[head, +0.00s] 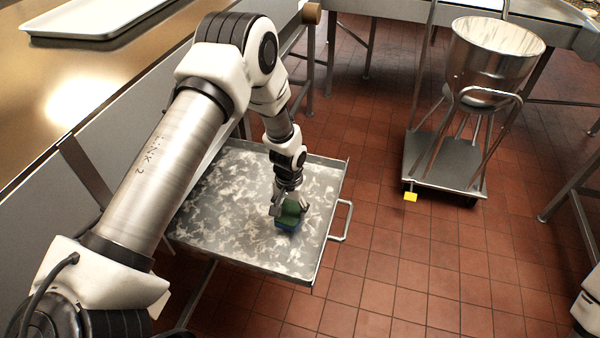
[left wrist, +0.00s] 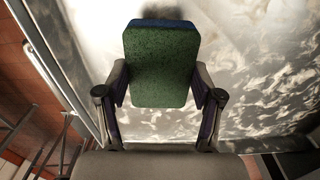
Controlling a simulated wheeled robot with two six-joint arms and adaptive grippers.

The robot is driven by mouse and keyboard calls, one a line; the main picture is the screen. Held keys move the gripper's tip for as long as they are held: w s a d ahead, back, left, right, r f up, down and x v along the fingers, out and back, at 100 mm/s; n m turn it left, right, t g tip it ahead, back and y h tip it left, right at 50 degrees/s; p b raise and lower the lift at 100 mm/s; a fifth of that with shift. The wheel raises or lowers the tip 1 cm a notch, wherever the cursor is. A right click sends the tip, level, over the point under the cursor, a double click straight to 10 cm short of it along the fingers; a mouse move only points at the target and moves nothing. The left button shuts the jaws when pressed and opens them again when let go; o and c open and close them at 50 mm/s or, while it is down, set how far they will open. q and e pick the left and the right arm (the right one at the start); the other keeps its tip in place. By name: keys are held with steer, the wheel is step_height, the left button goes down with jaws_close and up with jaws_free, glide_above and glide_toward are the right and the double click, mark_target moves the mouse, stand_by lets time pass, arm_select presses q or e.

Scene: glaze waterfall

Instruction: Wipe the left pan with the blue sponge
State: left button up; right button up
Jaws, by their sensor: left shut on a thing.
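The left pan (head: 240,238) is a wide grey metal pan with a low rim, covered in pale whitish smears, below my left arm. My left gripper (head: 287,203) is over the pan's right part, shut on the blue sponge (head: 288,222). The sponge has a green top layer and a blue lower layer. In the left wrist view the green face (left wrist: 161,65) sits between the two fingers, with a thin blue edge at its far end. The sponge is at or just above the pan surface; I cannot tell whether it touches. My right gripper is not in view.
A wire handle (head: 342,222) sticks out from the pan's right side. A steel bowl (head: 493,62) stands on a wheeled cart (head: 447,165) at the right. A counter with a white tray (head: 95,18) runs along the left. Red tiled floor is clear between pan and cart.

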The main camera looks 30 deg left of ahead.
arm_select(q)
steer(key=shift+r+p, duration=0.3)
steer(key=shift+r, duration=0.4)
step_height(320, 180, up, 2)
steer(key=shift+r+p, duration=0.15)
steer(key=shift+p, duration=0.75)
steer(key=shift+r+p, duration=0.85)
steer(key=shift+r, duration=0.25)
